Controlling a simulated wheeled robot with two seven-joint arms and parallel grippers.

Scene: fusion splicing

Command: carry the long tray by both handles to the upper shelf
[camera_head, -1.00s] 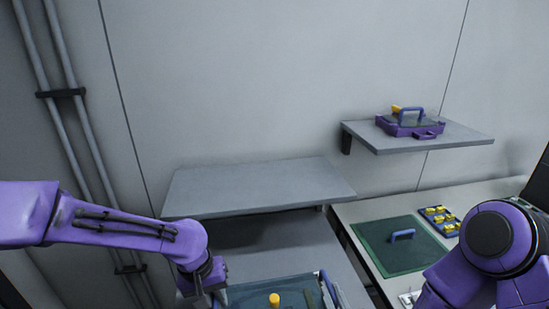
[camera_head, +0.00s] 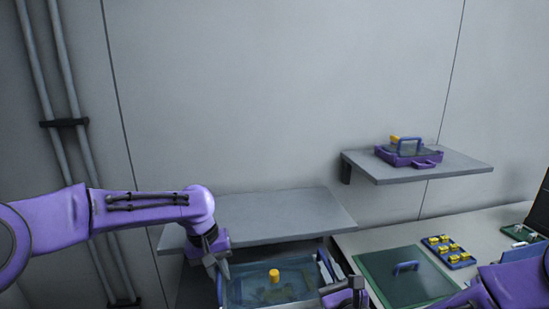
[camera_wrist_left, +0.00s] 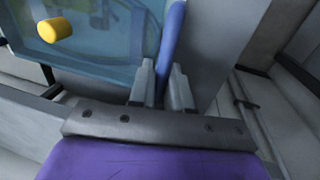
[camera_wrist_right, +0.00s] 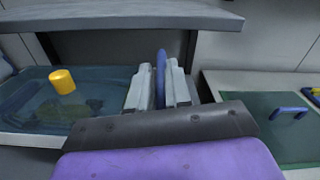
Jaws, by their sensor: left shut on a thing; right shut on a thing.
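The long tray (camera_head: 240,296) has see-through bluish walls and a yellow cylinder (camera_head: 275,275) in it. It hangs level in front of the grey shelf (camera_head: 265,217), near the bottom of the head view. My left gripper (camera_wrist_left: 162,82) is shut on the tray's blue left handle (camera_wrist_left: 172,35). My right gripper (camera_wrist_right: 159,85) is shut on the blue right handle (camera_wrist_right: 161,62). In the right wrist view the shelf board (camera_wrist_right: 120,17) is above and beyond the tray (camera_wrist_right: 30,110). Part of the tray's near side is cut off in the head view.
A higher shelf (camera_head: 450,165) at the right bears a purple case (camera_head: 410,158). The grey shelf's top looks bare.

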